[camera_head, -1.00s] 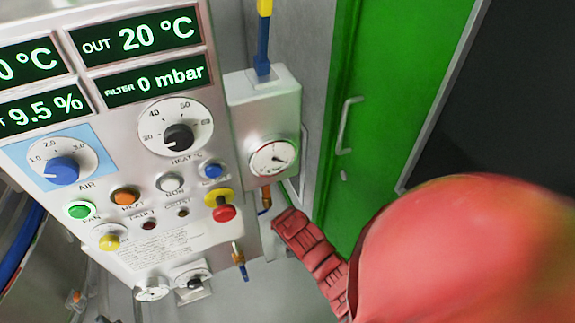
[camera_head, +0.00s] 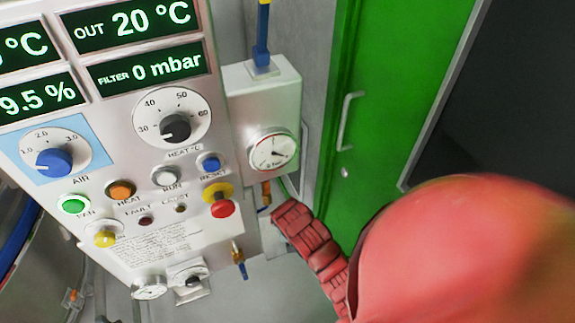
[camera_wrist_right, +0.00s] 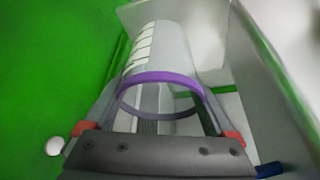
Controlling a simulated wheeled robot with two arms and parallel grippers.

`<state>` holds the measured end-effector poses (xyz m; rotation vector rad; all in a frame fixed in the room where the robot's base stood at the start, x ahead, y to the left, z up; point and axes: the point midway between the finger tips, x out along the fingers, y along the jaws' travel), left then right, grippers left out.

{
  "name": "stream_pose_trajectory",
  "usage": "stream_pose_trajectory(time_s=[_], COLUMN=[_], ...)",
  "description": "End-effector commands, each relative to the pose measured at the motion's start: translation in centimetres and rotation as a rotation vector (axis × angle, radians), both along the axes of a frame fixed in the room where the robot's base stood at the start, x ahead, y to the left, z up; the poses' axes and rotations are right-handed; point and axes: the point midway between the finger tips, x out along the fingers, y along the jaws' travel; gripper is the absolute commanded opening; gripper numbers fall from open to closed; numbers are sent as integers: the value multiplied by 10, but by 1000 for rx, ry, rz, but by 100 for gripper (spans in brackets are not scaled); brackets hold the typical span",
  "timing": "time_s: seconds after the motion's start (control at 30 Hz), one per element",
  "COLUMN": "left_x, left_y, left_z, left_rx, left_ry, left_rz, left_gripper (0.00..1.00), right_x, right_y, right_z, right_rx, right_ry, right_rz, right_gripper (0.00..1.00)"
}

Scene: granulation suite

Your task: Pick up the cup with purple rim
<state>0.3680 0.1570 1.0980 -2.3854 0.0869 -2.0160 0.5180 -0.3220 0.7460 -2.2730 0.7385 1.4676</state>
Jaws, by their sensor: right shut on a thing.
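My right gripper (camera_wrist_right: 160,100) is shut on the cup, with one finger on each side near the rim. The dark gripper base crosses in front and hides part of the view below the rim. In the head view I see only my red right arm, not the gripper or the cup. My left gripper is in neither view.
A control panel (camera_head: 125,205) with displays, knobs and buttons fills the left of the head view. Beside it is a grey box with a round gauge (camera_head: 274,150). A green door (camera_head: 385,85) with a handle (camera_head: 347,120) stands behind my arm. A dark opening lies at right.

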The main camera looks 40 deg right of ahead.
Motion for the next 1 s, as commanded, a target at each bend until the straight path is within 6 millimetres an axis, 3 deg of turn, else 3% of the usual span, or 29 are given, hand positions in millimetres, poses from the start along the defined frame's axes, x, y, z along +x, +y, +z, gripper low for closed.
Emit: stream_pose_trajectory(time_s=[0.4,0.43,0.5,0.73,1.0], left_x=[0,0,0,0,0], left_y=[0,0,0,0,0], left_z=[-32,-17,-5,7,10], left_rx=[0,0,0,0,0], left_ry=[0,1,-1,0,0], left_rz=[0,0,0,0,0], left_gripper=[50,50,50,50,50], right_x=[-86,-91,-102,-123,-127], right_y=[55,59,66,79,82], right_z=[3,13,15,11,11], right_rx=[4,4,4,2,2], right_ry=[6,8,9,8,2], right_rz=[0,3,2,2,0], right_gripper=[36,36,36,36,36])
